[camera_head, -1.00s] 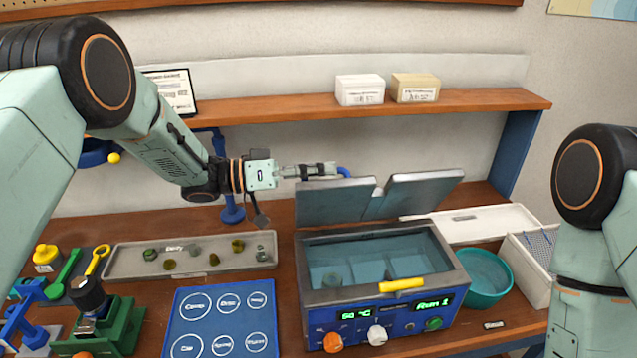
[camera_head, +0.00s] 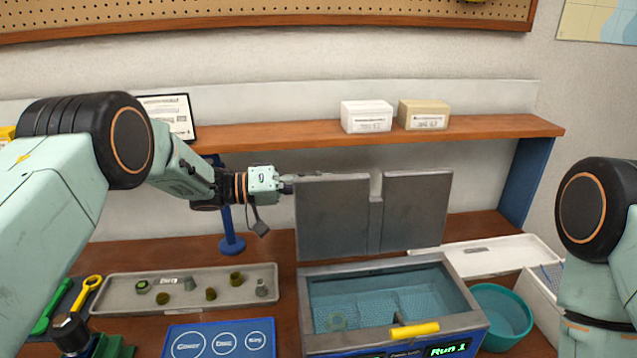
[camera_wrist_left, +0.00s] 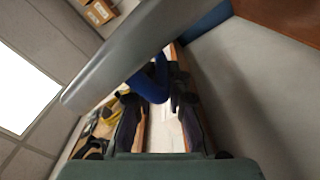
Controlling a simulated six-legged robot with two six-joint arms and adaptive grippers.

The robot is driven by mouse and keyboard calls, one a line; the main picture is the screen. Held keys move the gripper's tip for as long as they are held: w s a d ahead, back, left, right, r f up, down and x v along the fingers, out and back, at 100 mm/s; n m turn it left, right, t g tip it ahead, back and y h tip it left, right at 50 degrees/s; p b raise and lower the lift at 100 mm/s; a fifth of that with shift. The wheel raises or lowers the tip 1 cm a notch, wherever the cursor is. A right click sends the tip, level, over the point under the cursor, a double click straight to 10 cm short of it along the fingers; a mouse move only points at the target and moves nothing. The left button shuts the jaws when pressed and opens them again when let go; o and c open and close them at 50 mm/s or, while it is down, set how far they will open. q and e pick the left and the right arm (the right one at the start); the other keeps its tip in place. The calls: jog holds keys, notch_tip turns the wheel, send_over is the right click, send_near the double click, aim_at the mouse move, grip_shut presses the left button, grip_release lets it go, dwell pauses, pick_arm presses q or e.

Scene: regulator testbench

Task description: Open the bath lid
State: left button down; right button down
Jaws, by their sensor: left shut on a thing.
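The bath lid (camera_head: 335,222) is two grey panels joined by a narrow strip, standing about upright at the back of the bath. The bath (camera_head: 310,312) is open, with water and submerged compartments visible. My left gripper (camera_head: 288,186) is at the lid's upper left edge and shut on it, its fingertips partly hidden by the panel. In the left wrist view the lid's grey edge (camera_wrist_left: 130,60) crosses in front of the fingers, and a blue curved piece (camera_wrist_left: 150,82) shows between them. My right gripper is out of view; only part of that arm shows.
A wooden shelf (camera_head: 270,139) with a white box (camera_head: 367,117) and a tan box (camera_head: 424,115) runs behind the lid. A blue post (camera_head: 228,225) and a grey tray (camera_head: 120,293) stand left. A teal bowl (camera_head: 505,318) and white tray (camera_head: 510,252) are right.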

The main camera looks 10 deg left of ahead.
pick_arm(q)
jog(key=shift+f, duration=0.8)
jog(key=shift+s+d+r, duration=0.2)
jog(key=shift+s+r, duration=0.05)
jog(key=shift+s, duration=0.2)
jog(key=c, duration=1.7)
grip_release()
jog(key=shift+w, duration=0.1)
jog(key=shift+c, duration=0.2)
jog(key=o, duration=0.4)
jog(key=shift+w+a+f, duration=0.15)
jog(key=shift+w+f, duration=0.05)
jog(key=shift+w, duration=0.1)
